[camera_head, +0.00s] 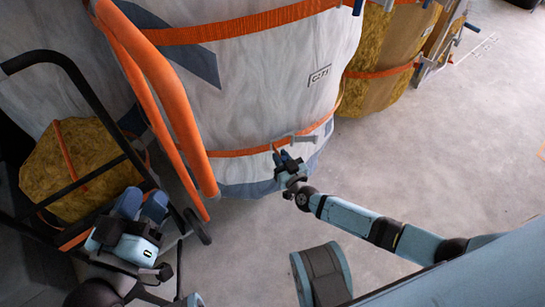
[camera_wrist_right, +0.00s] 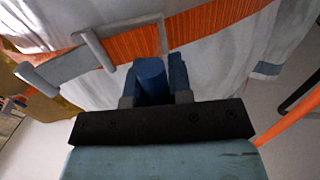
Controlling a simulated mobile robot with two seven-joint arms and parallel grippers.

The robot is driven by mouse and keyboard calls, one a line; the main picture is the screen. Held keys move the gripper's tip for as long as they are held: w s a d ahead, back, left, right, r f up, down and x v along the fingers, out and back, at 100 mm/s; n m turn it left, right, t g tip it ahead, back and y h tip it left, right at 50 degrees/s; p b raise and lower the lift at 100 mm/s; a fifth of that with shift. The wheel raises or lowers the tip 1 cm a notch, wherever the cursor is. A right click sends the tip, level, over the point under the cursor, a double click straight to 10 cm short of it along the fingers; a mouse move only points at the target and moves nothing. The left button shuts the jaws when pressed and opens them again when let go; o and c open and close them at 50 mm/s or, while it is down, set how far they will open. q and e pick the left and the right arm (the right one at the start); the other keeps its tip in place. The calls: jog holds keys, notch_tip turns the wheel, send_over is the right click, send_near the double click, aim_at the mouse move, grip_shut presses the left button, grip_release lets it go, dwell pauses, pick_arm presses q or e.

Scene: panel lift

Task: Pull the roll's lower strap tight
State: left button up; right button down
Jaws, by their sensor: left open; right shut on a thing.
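The large white-wrapped roll (camera_head: 270,90) stands upright in the head view. Its orange lower strap (camera_head: 238,152) runs around it near the bottom, and this strap also crosses the right wrist view (camera_wrist_right: 205,30). A grey metal buckle (camera_head: 300,136) with bars sits on the strap; one bar shows in the right wrist view (camera_wrist_right: 95,50).
An orange tubular rail (camera_head: 165,90) stands left of the roll. A black-framed cart (camera_head: 85,85) with a yellow roll (camera_head: 65,165) is further left, close to my left gripper. More yellow strapped rolls (camera_head: 390,50) stand behind at right. The floor (camera_head: 450,150) at right is clear.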

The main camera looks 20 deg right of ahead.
pick_arm(q)
notch_tip(320, 180, up, 6)
jog(key=a+t+p, duration=0.1)
jog(key=t+p, duration=0.1)
jog(key=p, duration=0.1)
jog(key=shift+s+n+t+p, duration=0.3)
jog(key=shift+s+p, duration=0.05)
jog(key=shift+s, duration=0.05)
pick_arm(e)
jog(key=s, duration=0.7)
jog(key=shift+s+d+f, duration=0.15)
jog(key=shift+s+d, duration=0.25)
jog(key=shift+d, duration=0.05)
jog(key=c, duration=1)
grip_release()
jog(key=shift+c, duration=0.2)
pick_arm(q)
jog(key=shift+s, duration=0.1)
pick_arm(e)
jog(key=shift+d, duration=0.1)
